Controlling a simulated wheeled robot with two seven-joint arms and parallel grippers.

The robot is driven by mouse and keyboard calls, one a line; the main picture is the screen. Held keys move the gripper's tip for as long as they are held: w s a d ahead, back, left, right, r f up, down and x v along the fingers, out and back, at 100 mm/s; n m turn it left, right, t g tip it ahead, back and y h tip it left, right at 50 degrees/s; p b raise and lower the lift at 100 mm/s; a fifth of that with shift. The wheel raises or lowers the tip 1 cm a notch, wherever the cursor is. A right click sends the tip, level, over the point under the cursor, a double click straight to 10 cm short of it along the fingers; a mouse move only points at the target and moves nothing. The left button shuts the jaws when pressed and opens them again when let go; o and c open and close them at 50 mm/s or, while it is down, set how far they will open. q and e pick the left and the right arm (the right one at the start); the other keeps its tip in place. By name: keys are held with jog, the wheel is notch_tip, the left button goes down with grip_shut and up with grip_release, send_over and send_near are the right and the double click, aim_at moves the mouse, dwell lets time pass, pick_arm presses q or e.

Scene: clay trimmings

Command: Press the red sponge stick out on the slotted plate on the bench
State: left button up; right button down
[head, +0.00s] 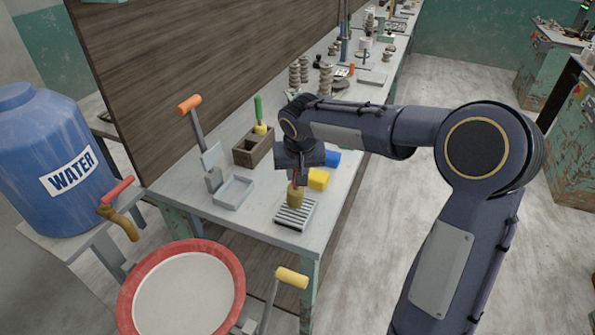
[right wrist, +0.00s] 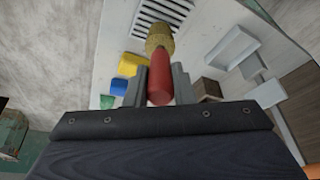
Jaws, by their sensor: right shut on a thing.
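The red sponge stick (right wrist: 159,78) has a red handle and a tan sponge head (right wrist: 160,38). My right gripper (right wrist: 161,84) is shut on the red handle. In the head view the gripper (head: 298,178) is above the bench with the sponge head (head: 295,197) pointing down. The slotted plate (head: 305,218), pale with dark slots, lies on the bench under the sponge head; it also shows at the top of the right wrist view (right wrist: 181,9). I cannot tell whether the sponge touches the plate. My left gripper is out of view.
A yellow block (head: 319,179) and a blue block (head: 332,158) stand close behind the plate. A grey tray (head: 233,193) and a wooden box (head: 253,150) with a green-handled stick (head: 258,112) are to the left. A red-rimmed basin (head: 232,262) is in front.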

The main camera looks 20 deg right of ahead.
dwell(0.6)
jog(key=shift+r+p, duration=2.5)
jog(key=shift+r, duration=1)
jog(key=shift+s+f, duration=0.1)
